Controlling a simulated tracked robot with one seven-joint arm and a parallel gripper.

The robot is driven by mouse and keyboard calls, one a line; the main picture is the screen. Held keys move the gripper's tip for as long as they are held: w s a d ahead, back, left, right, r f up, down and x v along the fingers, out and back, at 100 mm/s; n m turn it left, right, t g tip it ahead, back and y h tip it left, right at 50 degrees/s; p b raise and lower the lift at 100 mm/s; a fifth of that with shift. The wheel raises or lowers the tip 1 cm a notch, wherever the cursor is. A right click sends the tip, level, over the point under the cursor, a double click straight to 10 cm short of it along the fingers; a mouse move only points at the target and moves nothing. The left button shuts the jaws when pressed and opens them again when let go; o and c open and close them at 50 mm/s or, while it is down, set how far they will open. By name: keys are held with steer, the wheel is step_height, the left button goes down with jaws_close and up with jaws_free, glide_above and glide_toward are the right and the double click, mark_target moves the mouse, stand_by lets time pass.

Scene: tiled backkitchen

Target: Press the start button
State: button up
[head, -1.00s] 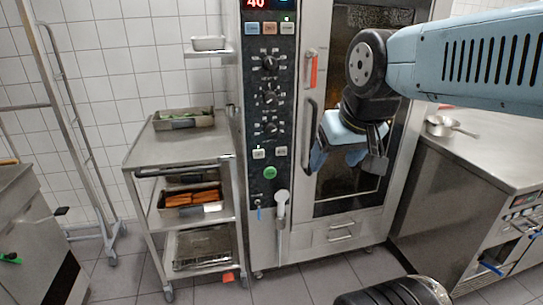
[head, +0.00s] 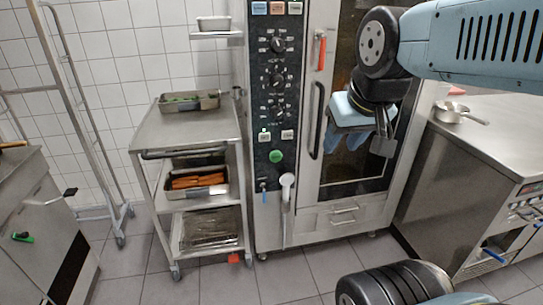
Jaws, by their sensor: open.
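The green round button (head: 275,156) sits low on the dark control panel (head: 274,100) of the tall steel oven, below two small pale buttons. I take it as the start button; its label is too small to read. My gripper (head: 350,142) is in front of the oven's glass door, to the right of the button and slightly higher in the picture.
A hose fitting (head: 287,184) hangs below the button. A steel trolley (head: 185,135) with pans stands left, a counter (head: 490,130) right.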

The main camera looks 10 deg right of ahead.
jaws_close()
stand_by(1.2)
